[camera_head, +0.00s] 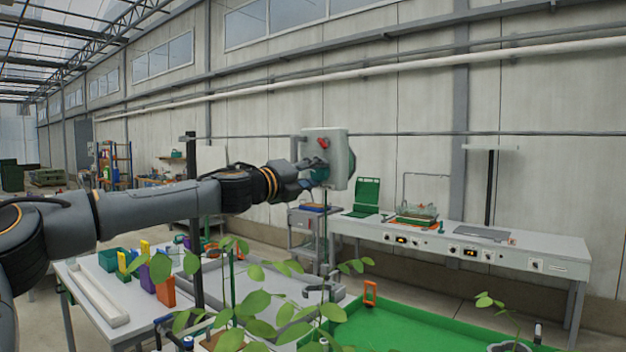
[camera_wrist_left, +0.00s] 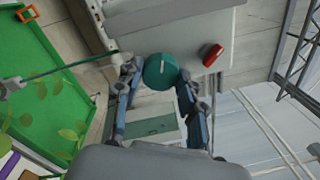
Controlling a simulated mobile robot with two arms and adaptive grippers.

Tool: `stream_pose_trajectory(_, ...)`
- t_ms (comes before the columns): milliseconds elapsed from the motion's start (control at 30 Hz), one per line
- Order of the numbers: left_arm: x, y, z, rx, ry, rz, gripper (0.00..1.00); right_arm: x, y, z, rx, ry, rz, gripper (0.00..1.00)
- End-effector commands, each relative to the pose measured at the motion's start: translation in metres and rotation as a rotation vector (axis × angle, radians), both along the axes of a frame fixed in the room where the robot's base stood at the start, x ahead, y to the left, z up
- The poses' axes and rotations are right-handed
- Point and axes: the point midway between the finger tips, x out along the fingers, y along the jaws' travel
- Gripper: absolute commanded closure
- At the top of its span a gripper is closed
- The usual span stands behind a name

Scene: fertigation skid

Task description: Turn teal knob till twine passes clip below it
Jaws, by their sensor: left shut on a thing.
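The teal knob (camera_head: 320,174) is on the lower part of a grey box (camera_head: 341,153) and shows clearly in the left wrist view (camera_wrist_left: 160,71). My left gripper (camera_head: 308,174) has its fingers on both sides of the knob, closed on it, as the left wrist view (camera_wrist_left: 160,80) shows. A thin green twine (camera_head: 326,225) hangs below the knob; it also shows in the left wrist view (camera_wrist_left: 70,65). A grey clip (camera_head: 322,288) is low on the twine's line, among leaves. I cannot tell exactly how the twine sits in it. My right gripper is not in view.
A red knob (camera_head: 323,143) sits above the teal one, close to my fingers. Leafy plants (camera_head: 255,302) stand below my left arm. A green tray (camera_head: 400,328) lies at the right, and a long bench (camera_head: 540,246) stands behind it.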

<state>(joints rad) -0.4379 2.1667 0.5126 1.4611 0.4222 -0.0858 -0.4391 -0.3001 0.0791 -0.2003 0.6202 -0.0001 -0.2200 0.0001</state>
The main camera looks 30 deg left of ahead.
Motion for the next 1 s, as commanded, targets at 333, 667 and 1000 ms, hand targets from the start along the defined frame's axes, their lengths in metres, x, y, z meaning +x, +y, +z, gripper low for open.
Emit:
stream_pose_trajectory(333, -0.0001, -0.0015, -0.0007, -0.329, 0.026, -0.001, 0.92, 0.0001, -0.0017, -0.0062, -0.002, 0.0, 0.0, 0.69)
stream_pose_trajectory(667, -0.0001, -0.002, -0.0003, -0.626, 0.05, -0.001, 0.92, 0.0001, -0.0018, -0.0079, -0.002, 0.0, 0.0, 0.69)
stream_pose_trajectory(1000, 0.0001, -0.0024, -0.0003, -0.84, 0.068, -0.001, 0.92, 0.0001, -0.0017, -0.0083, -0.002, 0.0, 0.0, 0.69)
